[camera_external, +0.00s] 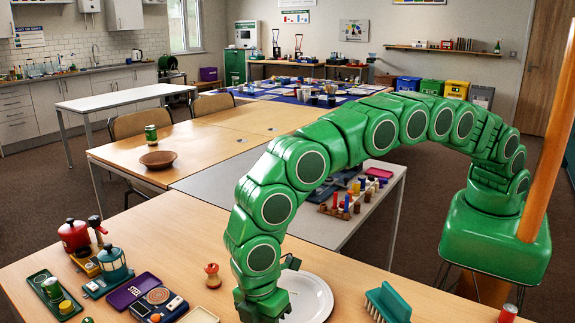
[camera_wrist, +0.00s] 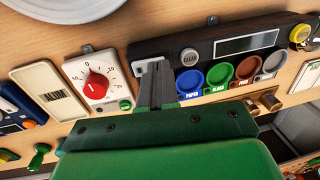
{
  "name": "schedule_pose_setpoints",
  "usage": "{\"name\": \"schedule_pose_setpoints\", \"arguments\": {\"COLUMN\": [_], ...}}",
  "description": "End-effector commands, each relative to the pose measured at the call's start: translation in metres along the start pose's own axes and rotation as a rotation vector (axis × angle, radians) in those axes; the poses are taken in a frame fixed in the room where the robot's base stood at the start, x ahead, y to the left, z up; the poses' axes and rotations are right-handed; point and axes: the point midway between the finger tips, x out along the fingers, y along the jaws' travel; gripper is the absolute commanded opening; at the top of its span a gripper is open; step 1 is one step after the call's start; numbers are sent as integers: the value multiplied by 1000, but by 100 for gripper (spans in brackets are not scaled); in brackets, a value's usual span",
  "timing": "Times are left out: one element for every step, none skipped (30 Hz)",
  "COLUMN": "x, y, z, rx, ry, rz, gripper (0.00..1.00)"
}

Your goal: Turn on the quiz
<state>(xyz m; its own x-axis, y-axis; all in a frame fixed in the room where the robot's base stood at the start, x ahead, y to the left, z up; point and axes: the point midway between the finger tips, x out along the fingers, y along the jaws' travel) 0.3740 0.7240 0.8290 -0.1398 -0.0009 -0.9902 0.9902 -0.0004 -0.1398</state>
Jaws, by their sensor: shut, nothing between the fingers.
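In the external view my arm reaches down to the near table, and I cannot make out the quiz panel or the fingertips there.
Left of the panel is a white timer (camera_wrist: 97,80) with a red knob. In the external view, a white plate (camera_external: 318,298), an apple core (camera_external: 212,276), a teal brush (camera_external: 388,304) and a red can (camera_external: 508,314) stand near my arm.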

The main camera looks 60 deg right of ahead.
Motion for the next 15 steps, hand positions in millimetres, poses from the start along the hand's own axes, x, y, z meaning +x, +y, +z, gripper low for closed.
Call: {"name": "schedule_pose_setpoints", "arguments": {"x": [1, 1, 1, 1, 1, 1, 1, 1, 1, 1, 1, 1, 1, 2, 2], "y": [0, 0, 0, 0, 0, 0, 0, 0, 0, 0, 0, 0, 0, 0, -1], "z": [0, 0, 0, 0, 0, 0, 0, 0, 0, 0, 0, 0, 0, 0, 0], "rx": [0, 0, 0, 0, 0, 0, 0, 0, 0, 0, 0, 0, 0, 0, 0], "ry": [0, 0, 0, 0, 0, 0, 0, 0, 1, 1, 0, 0, 0, -1, -1], "rz": [0, 0, 0, 0, 0, 0, 0, 0, 0, 1, 2, 4, 8, 13, 22], "gripper": [0, 0, 0, 0, 0, 0, 0, 0, 0, 0, 0, 0, 0, 0, 0]}}
